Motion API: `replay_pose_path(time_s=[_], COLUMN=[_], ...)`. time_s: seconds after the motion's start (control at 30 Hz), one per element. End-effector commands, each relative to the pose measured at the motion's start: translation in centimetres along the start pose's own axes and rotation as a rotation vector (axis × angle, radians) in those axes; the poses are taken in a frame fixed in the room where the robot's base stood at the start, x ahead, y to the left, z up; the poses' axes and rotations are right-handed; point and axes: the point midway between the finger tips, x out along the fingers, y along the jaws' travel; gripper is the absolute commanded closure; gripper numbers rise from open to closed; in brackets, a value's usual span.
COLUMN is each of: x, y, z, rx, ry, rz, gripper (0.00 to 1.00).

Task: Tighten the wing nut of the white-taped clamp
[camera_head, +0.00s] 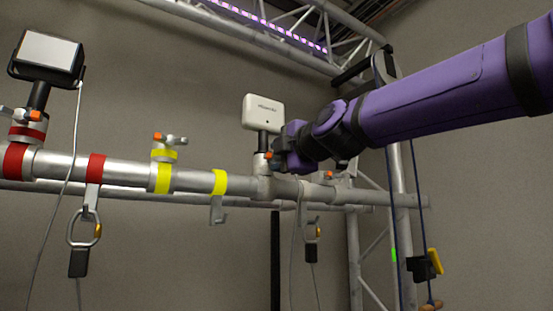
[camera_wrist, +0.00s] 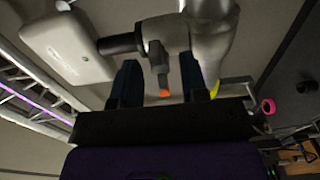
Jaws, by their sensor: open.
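The clamp (camera_head: 264,166) under a white box-shaped device (camera_head: 262,113) sits on the truss pipe. I cannot clearly make out white tape on it; pale band and grey metal look alike. Its wing nut, with an orange tip (camera_head: 268,155), shows just left of my gripper (camera_head: 280,158). In the wrist view, my gripper (camera_wrist: 158,75) has two dark fingers apart, with the orange-tipped wing nut (camera_wrist: 163,92) in the gap between them. Whether either finger touches it cannot be told.
A red-taped clamp (camera_head: 27,131) holds a dark-framed device (camera_head: 47,60) at left. A yellow-taped clamp (camera_head: 163,170) is between. Hooks hang below the pipe, one with a carabiner (camera_head: 84,228). A blue rope (camera_head: 421,200) hangs at right beside an upright truss.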

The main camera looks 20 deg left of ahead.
Motion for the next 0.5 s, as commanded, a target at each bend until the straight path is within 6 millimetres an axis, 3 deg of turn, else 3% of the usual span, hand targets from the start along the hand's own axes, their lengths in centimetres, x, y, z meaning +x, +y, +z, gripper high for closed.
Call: replay_pose_path(time_s=[0.2, 0.5], x=[1.3, 1.6], y=[0.0, -0.1], z=[-0.2, -0.1], rx=[-0.001, -0.002], ry=[0.002, 0.000], rz=[0.000, -0.001], gripper=[0.60, 0.60])
